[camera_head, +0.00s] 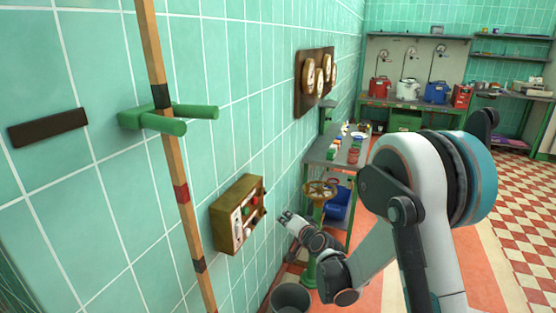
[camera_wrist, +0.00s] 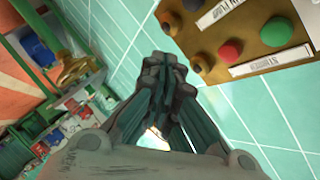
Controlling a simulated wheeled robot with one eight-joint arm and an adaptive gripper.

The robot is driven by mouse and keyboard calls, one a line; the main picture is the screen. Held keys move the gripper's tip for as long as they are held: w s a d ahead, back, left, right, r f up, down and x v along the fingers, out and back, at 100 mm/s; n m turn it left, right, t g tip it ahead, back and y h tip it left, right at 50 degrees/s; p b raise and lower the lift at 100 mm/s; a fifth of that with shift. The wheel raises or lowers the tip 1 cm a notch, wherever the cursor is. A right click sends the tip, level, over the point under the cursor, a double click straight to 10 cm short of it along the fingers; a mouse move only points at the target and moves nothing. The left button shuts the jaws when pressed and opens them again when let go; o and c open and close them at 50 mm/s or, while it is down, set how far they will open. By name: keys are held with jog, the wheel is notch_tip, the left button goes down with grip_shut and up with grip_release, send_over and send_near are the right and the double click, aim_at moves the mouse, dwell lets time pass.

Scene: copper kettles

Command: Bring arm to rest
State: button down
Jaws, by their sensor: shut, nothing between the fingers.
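My gripper (camera_head: 287,218) is at the end of my bent arm, in the middle of the head view, near the tiled wall. In the wrist view my gripper (camera_wrist: 163,72) has its fingertips together with nothing between them. A brass-coloured control box (camera_head: 238,214) with red and green buttons is on the wall to the left of my gripper. The control box also shows at the top right of the wrist view (camera_wrist: 219,46), apart from the fingers.
A valve wheel (camera_head: 319,189) on a green stand is close by my gripper. A grey bucket (camera_head: 290,298) stands below. A striped pole (camera_head: 181,193) rises at left by green pegs (camera_head: 153,121). A metal table (camera_head: 338,154) stands behind. Checkered floor (camera_head: 515,215) at right is open.

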jog(key=s+d+r+n+g+h, duration=0.1)
jog(key=s+d+r+n+g, duration=0.1)
jog(key=s+d+r, duration=0.45)
jog(key=s+d+r+n+g+h, duration=0.1)
jog(key=s+d+r+n, duration=0.15)
jog(key=s+r, duration=0.65)
jog(key=s+d+f+g+h, duration=0.1)
jog(key=s+d, duration=0.2)
jog(key=s, duration=0.6)
jog(key=s+d+g+h, duration=0.1)
jog(key=s+d, duration=0.3)
jog(key=s, duration=0.4)
jog(key=s+d+f+n+g+h, duration=0.1)
jog(key=s+d, duration=0.3)
jog(key=s, duration=0.5)
jog(key=shift+s+f+h, duration=0.3)
jog(key=shift+h, duration=0.4)
jog(key=shift+a, duration=0.1)
